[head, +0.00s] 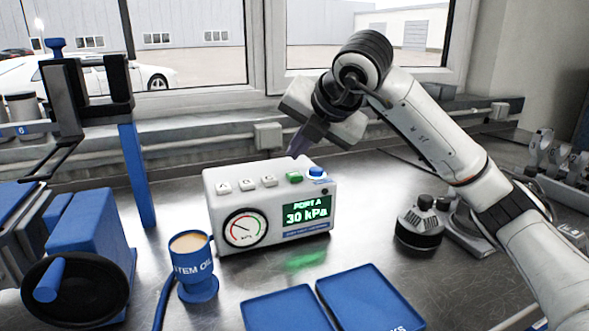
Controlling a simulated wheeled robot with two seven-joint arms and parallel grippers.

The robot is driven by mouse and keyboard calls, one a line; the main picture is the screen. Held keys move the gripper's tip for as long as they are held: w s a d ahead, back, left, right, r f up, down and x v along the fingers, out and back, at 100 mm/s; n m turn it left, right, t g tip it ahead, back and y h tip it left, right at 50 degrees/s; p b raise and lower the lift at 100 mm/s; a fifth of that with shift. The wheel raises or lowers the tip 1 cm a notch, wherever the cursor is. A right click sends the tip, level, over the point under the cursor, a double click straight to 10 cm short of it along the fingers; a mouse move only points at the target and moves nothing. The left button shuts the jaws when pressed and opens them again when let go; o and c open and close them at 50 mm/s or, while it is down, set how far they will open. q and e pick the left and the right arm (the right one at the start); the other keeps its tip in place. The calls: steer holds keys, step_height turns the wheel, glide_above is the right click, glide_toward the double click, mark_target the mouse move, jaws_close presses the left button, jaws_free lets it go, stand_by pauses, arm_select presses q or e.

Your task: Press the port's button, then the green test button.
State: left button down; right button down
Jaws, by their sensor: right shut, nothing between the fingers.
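The white test box (268,207) stands on the metal bench in the middle of the head view. Its top carries several white port buttons (247,184) in a row, a green button (294,177) and a blue knob or button (316,172). Its front has a round gauge (244,229) and a green-lit screen (306,212) reading "PORT A 30 kPa". My right gripper (296,152) is shut and empty, pointing down just behind and above the green button. I cannot tell whether it touches the box. My left gripper is not in view.
A blue cup-like oil vessel (196,277) with a hose stands left of the box. A blue machine with a black handwheel (75,290) is at the left. Blue trays (368,300) lie in front, and a dark round part (420,228) sits to the right.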

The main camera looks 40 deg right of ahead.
mark_target(298, 183)
steer(key=shift+r+p, duration=1.1)
steer(key=shift+r, duration=0.7)
steer(key=shift+s+f, duration=0.1)
steer(key=shift+f, duration=0.05)
